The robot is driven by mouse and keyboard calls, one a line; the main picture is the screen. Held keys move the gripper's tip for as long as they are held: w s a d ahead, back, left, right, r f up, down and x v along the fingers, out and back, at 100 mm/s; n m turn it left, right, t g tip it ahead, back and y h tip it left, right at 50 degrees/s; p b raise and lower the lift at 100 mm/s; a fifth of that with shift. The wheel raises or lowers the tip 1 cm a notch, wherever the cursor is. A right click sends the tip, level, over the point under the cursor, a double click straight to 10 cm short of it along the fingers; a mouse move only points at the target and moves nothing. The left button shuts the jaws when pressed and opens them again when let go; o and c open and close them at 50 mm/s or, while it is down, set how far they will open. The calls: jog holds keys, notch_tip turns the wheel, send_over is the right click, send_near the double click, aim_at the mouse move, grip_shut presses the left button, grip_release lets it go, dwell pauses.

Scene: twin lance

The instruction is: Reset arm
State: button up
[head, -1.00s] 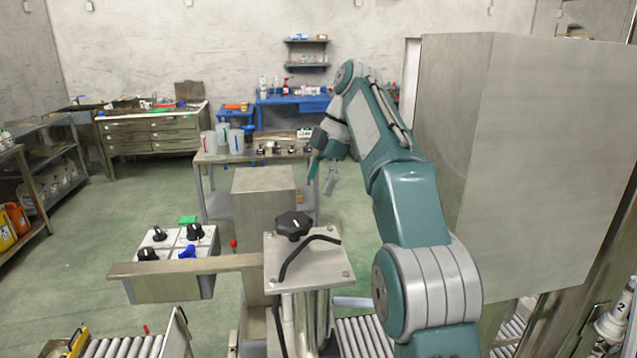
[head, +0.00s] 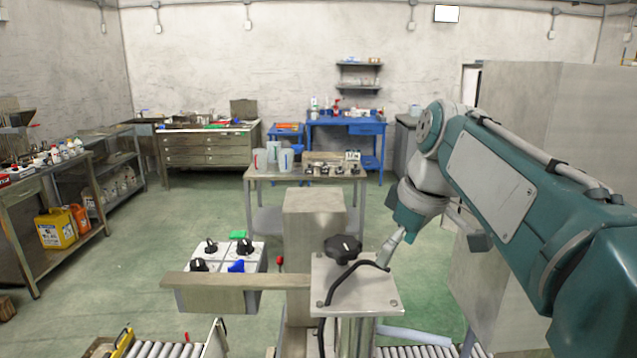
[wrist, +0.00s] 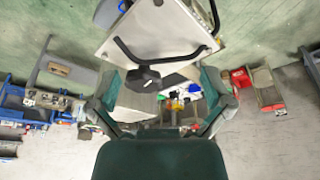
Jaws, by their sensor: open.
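My arm enters the head view from the right, with its elbow raised and its wrist bent down. My gripper (head: 396,236) hangs above and to the right of a metal post with a black knob (head: 343,247) on its square top plate (head: 357,287). In the wrist view, the two teal fingers of the gripper (wrist: 160,86) are spread apart, with nothing held between them. The black knob also shows between the fingers in the wrist view (wrist: 142,79), apparently beyond them. Part of the gripper is hidden behind the wrist in the head view.
A panel box with black and blue knobs (head: 221,262) stands left of the post, behind a horizontal bar (head: 235,281). Roller conveyors (head: 165,349) run along the front. A large grey cabinet (head: 525,100) stands at right. Green floor (head: 150,235) is open at left.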

jog(key=s+d+f+m+t+h, duration=0.2)
jog(key=s+f+m, duration=0.7)
jog(key=s+f, duration=0.7)
jog(key=shift+s+d+m+t, duration=0.3)
jog(key=shift+s+d+t, duration=0.4)
jog(key=shift+s, duration=0.45)
jog(key=shift+f, duration=0.1)
